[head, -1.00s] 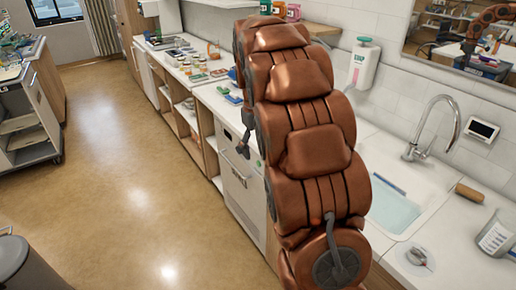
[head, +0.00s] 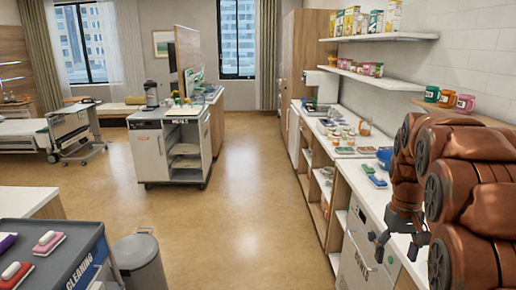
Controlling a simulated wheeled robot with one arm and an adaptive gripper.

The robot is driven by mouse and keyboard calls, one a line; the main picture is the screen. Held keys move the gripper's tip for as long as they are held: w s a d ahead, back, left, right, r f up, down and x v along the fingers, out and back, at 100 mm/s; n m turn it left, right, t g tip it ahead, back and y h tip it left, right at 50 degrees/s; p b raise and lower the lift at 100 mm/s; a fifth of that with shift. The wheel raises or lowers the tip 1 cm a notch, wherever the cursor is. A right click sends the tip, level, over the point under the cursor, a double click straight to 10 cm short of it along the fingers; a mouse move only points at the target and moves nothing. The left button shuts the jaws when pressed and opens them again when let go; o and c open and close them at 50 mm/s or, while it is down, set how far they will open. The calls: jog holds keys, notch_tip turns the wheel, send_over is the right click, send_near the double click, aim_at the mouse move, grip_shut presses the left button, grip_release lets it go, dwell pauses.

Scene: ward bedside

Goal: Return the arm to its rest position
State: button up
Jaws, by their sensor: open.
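My copper-coloured arm fills the right edge of the head view, bent over beside the long counter. My gripper (head: 398,250) hangs at its end, pointing down, with dark fingers spread apart and nothing between them. It shows in front of the counter's near edge, above the cabinet fronts. I cannot tell its exact height. Part of the arm is cut off by the frame.
The counter (head: 337,151) holds jars, packets and blue-green items (head: 375,176). Shelves (head: 380,38) and mugs (head: 449,99) are above. A cart (head: 152,157) stands mid-room. A grey bin (head: 140,262) and cleaning cart (head: 75,235) are front left. The middle floor is clear.

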jog(key=s+a+f, duration=0.1)
jog(key=s+a, duration=0.4)
jog(key=s, duration=0.4)
jog(key=s+a+f, duration=0.2)
jog(key=s+a, duration=0.4)
jog(key=s, duration=0.3)
jog(key=s+a+f+n, duration=0.1)
jog(key=s+a+f, duration=0.1)
jog(key=s+a, duration=0.4)
jog(key=s, duration=0.3)
jog(key=shift+s+g, duration=0.2)
jog(key=shift+g, duration=0.2)
